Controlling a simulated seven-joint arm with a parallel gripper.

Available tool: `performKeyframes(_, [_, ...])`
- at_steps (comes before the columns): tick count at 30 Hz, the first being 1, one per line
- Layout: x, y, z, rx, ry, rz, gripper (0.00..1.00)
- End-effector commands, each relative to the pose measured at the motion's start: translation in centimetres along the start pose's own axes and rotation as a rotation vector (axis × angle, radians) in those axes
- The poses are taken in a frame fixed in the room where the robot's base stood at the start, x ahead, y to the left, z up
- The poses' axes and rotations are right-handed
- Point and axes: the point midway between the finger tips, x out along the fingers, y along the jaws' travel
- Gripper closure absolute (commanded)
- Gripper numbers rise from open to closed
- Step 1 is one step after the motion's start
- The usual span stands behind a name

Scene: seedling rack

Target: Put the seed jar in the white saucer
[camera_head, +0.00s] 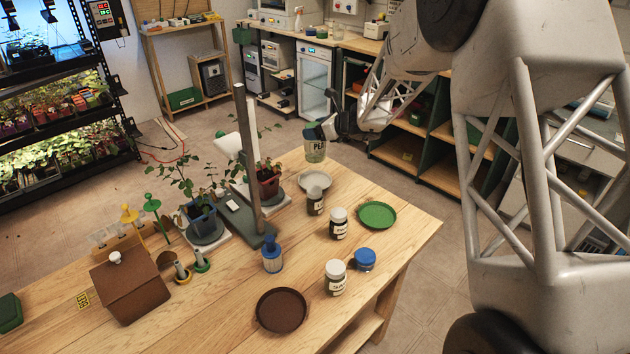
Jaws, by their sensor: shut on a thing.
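My gripper (327,129) is shut on a clear seed jar (315,155) with a dark label that begins "PE". The jar is held roughly upright above the far end of the wooden table, and my fingers partly cover its upper part. The white saucer (326,183) is on the table just below the jar in the picture. The jar appears clear of the saucer, with a small gap between them. A dark, grey-lidded jar stands in front of the saucer and overlaps its near edge in this view.
The grey-lidded jar (316,201), two white-lidded jars (338,224) (335,279) and a blue-lidded pot (365,260) stand nearby. A green saucer (377,215) is to the right, a brown saucer (282,311) nearer. A grey post (249,160) and potted plants stand left of the white saucer.

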Motion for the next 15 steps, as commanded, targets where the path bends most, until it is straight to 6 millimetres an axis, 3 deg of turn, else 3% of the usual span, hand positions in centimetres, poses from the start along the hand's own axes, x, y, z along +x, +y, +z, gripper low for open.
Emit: performKeyframes(15, [0.35,-0.04,-0.80,0.000,0.000,0.000,0.81])
